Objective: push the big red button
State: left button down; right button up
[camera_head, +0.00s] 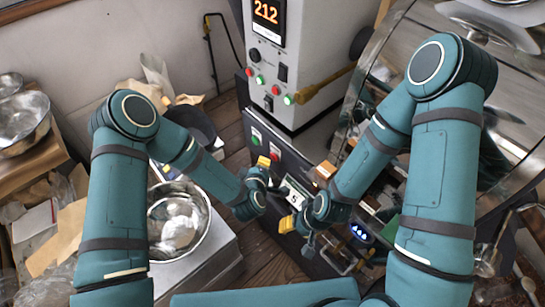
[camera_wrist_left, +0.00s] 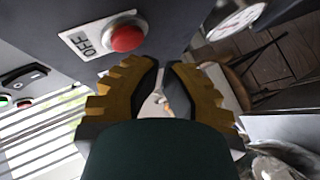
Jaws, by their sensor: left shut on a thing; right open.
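The big red button (camera_wrist_left: 126,38) is a round red dome in a pale ring, beside a label reading OFF, in the left wrist view. In the head view, a red button (camera_head: 275,155) shows on the dark lower panel.
The machine (camera_head: 278,80) above has a display reading 212 and small red and green buttons. A metal bowl (camera_head: 178,220) stands left of my left gripper. A shiny drum (camera_head: 390,50) rises at the right. A round gauge (camera_wrist_left: 235,22) is right of the button.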

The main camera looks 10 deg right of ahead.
pick_arm(q)
jog(key=shift+w+d, duration=0.25)
jog(key=shift+d, duration=0.1)
jog(key=shift+w+d+b, duration=0.25)
jog(key=shift+d+b, duration=0.1)
jog(key=shift+b, duration=0.05)
dwell(0.9)
dwell(0.4)
jog(key=shift+s+a, duration=0.5)
jog(key=shift+a, duration=0.2)
jog(key=s+a, duration=0.1)
jog(key=a, duration=0.1)
jog(key=s+a, duration=0.2)
jog(key=shift+b, duration=0.4)
dwell(0.7)
